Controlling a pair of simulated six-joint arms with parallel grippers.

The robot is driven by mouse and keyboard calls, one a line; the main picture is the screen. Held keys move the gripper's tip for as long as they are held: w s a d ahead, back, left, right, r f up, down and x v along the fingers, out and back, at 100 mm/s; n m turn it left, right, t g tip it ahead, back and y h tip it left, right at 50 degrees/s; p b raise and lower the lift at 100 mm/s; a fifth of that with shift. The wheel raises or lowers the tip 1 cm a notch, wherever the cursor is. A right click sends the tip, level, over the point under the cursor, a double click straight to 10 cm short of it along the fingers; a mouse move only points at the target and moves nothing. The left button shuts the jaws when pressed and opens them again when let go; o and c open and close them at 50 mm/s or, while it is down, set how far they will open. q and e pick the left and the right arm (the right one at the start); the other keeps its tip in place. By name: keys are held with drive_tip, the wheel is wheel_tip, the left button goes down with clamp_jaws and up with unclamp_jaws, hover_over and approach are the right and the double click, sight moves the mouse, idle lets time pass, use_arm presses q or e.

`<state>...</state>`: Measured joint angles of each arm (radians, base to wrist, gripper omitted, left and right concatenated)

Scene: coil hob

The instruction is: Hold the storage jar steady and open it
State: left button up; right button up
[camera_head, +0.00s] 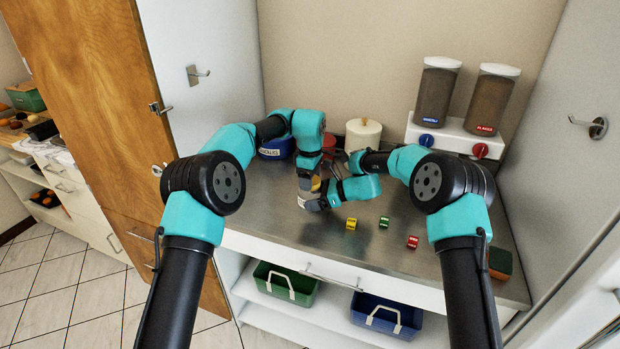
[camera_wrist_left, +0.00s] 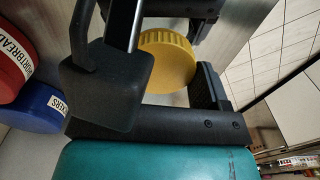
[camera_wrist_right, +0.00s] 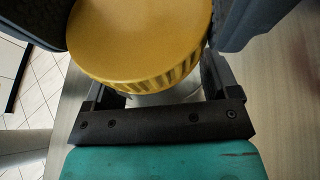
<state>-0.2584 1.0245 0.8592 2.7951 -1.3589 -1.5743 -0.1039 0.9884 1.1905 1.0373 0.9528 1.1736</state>
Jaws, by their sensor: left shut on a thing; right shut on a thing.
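The storage jar (camera_head: 302,202) is at the middle left of the steel counter, mostly hidden by my grippers in the head view. Its round yellow lid (camera_wrist_right: 140,38) has a ribbed rim, and it also shows in the left wrist view (camera_wrist_left: 168,58). A strip of the pale jar body shows below the lid in the right wrist view; I cannot tell whether there is a gap between them.
A blue canister (camera_head: 277,147), a red canister (camera_head: 328,142) and a white canister (camera_head: 363,136) stand close behind. Two dispensers (camera_head: 437,92) stand at the back right.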

use_arm(q)
drive_tip(key=n, duration=0.4)
drive_tip(key=shift+n, duration=0.4)
drive_tip(key=shift+c, duration=0.2)
drive_tip(key=n, duration=0.5)
drive_tip(key=o, duration=1)
drive_tip(key=shift+r, duration=0.1)
drive_tip(key=shift+r, duration=2.2)
drive_tip(key=shift+c, duration=0.3)
